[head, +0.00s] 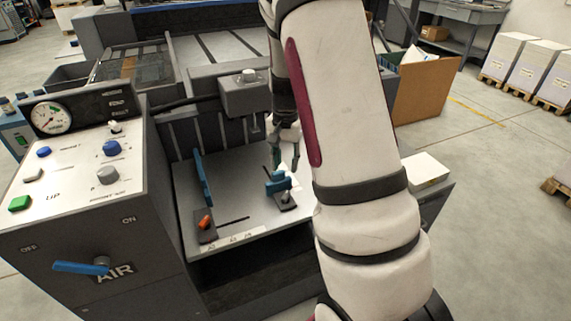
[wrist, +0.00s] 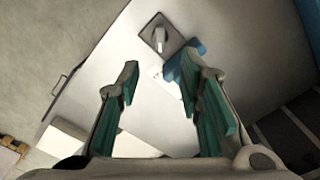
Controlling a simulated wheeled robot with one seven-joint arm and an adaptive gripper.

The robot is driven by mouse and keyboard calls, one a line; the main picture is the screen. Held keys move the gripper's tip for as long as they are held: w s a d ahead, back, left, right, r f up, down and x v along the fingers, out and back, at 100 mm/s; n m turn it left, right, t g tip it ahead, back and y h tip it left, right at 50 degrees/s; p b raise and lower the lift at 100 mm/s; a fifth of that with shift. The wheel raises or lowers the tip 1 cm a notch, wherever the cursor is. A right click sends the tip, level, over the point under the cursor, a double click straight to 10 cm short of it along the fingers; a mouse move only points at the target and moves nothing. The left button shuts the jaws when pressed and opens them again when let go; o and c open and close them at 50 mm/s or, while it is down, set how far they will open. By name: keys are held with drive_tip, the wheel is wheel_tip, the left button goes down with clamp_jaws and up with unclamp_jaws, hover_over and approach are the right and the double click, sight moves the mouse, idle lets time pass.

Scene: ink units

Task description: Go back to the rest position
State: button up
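My gripper (head: 285,160) is above the light feed table (head: 235,170) of the machine, partly hidden behind my own arm. In the wrist view my gripper (wrist: 158,88) shows two teal-padded fingers spread apart with nothing between them. A blue clamp-like part (head: 277,185) on a dark base stands on the table just below the gripper. In the wrist view the blue part (wrist: 190,60) lies beyond the right fingertip, beside a grey square plate (wrist: 165,40) with a small metal lever. I cannot tell whether the finger touches the blue part.
A control console (head: 75,185) with a gauge, knobs and a blue AIR lever (head: 82,267) stands at left. A blue upright guide (head: 203,180) and an orange-red knob (head: 205,222) are on the table's left side. A cardboard box (head: 428,90) stands behind my arm. Open floor lies at right.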

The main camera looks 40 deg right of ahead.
idle(0.3)
drive_tip(key=s+a+r+n+y, duration=0.1)
drive_tip(key=s+a+r+n, duration=0.2)
drive_tip(key=s+a+r, duration=0.35)
drive_tip(key=s+a+r+n, duration=0.3)
drive_tip(key=a+r, duration=0.5)
drive_tip(key=r, duration=0.1)
drive_tip(key=s+a+r+n+t+h, duration=0.1)
drive_tip(key=s+a+r+n, duration=0.2)
drive_tip(key=s, duration=0.7)
drive_tip(key=s+a+n, duration=0.3)
drive_tip(key=s+a, duration=0.1)
drive_tip(key=s, duration=0.7)
wheel_tip(320, 180, up, 17)
drive_tip(key=t+p, duration=0.3)
drive_tip(key=p, duration=1.1)
drive_tip(key=shift+w+a+f, duration=0.15)
drive_tip(key=shift+w+f, duration=0.05)
drive_tip(key=shift+w, duration=0.2)
